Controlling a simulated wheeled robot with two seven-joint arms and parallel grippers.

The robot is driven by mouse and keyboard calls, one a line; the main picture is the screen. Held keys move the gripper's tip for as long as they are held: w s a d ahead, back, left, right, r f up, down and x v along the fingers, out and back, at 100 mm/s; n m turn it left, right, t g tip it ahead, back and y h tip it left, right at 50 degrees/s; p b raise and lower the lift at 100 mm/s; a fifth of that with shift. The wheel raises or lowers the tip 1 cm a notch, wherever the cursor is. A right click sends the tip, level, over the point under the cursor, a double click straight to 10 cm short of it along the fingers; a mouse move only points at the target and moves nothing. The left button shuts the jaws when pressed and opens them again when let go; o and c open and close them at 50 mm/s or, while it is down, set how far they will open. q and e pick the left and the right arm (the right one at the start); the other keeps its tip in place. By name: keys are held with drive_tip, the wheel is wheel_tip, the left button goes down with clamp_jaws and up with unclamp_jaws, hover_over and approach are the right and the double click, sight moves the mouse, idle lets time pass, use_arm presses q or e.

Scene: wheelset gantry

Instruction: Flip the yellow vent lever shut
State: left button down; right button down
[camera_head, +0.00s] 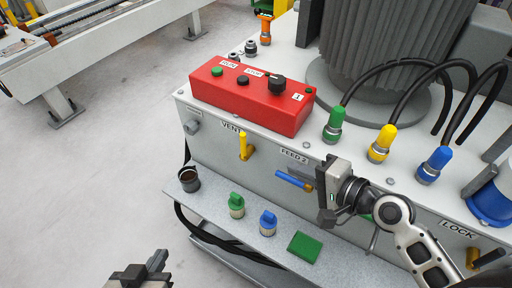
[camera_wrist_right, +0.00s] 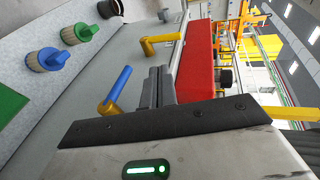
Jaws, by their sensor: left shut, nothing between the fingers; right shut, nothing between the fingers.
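The yellow vent lever (camera_head: 244,147) is on the front face of the grey cabinet, under the VENT label, with its handle pointing up. It also shows in the right wrist view (camera_wrist_right: 163,39), beyond the fingertips. My right gripper (camera_head: 317,182) is shut and empty, to the right of the vent lever and apart from it. Its fingers also show in the right wrist view (camera_wrist_right: 158,84), close to the blue FEED 2 lever; whether they touch it I cannot tell. My left gripper (camera_head: 158,262) is shut and empty at the lower left, away from the cabinet.
The blue FEED 2 lever (camera_head: 293,180) sticks out left between the vent lever and my right gripper. A red control box (camera_head: 250,98) sits on top. The lower shelf (camera_head: 205,203) holds a dark cup (camera_head: 189,180), green (camera_head: 236,205) and blue (camera_head: 268,222) capped connectors and a green block (camera_head: 305,247).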

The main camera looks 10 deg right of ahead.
drive_tip(key=r+x, duration=0.1)
drive_tip(key=x, duration=1.1)
drive_tip(key=shift+w+a, duration=0.25)
drive_tip(key=shift+w, duration=0.1)
drive_tip(key=shift+w+p, duration=0.1)
drive_tip(key=shift+p, duration=0.2)
